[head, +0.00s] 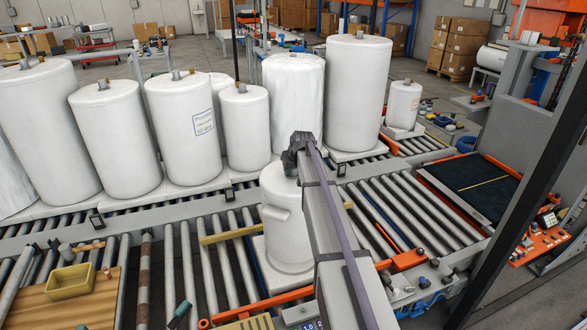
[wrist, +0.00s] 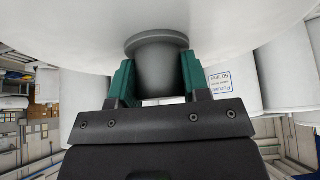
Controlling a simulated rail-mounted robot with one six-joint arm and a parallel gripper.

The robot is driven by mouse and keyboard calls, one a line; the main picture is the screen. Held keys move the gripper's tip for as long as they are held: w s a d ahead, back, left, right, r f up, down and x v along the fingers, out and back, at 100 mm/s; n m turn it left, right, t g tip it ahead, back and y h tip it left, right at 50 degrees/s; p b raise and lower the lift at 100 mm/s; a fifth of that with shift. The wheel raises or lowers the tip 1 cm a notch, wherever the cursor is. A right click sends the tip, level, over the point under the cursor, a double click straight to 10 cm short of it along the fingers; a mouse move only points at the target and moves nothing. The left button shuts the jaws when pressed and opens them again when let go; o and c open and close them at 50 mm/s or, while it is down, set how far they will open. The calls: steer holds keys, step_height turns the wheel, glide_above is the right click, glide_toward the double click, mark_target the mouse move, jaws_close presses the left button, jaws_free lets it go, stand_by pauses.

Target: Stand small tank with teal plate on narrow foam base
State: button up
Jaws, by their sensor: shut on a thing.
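A white tank (head: 285,225) with a moulded handle recess stands upright in the middle of the roller conveyor in the head view. My gripper (head: 290,162) is above its top, partly hidden by my own arm. In the wrist view my gripper (wrist: 157,82) has its two teal fingers shut on the grey neck (wrist: 160,65) of a white tank (wrist: 240,22). I see no teal plate on this tank; my arm hides its right side. A white foam base (head: 262,258) shows under the tank's lower edge. I cannot tell whether the tank rests on it or hangs just above.
A yellow bin (head: 70,282) sits on a wooden board at lower left. Bare rollers (head: 405,210) lie to the right, before a dark mat (head: 480,190).

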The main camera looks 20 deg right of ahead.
mark_target(295, 177)
step_height(295, 177, down, 6)
steer(key=b, duration=0.5)
steer(key=shift+r+b, duration=0.2)
steer(key=shift+b, duration=0.1)
steer(key=shift+s+f+b, duration=0.1)
steer(key=shift+f+b, duration=0.6)
steer(key=shift+b, duration=0.05)
stand_by(2.1)
steer(key=o, duration=1.1)
steer(key=shift+r, duration=0.15)
steer(key=shift+r+p, duration=2.9)
steer(key=shift+p, duration=0.15)
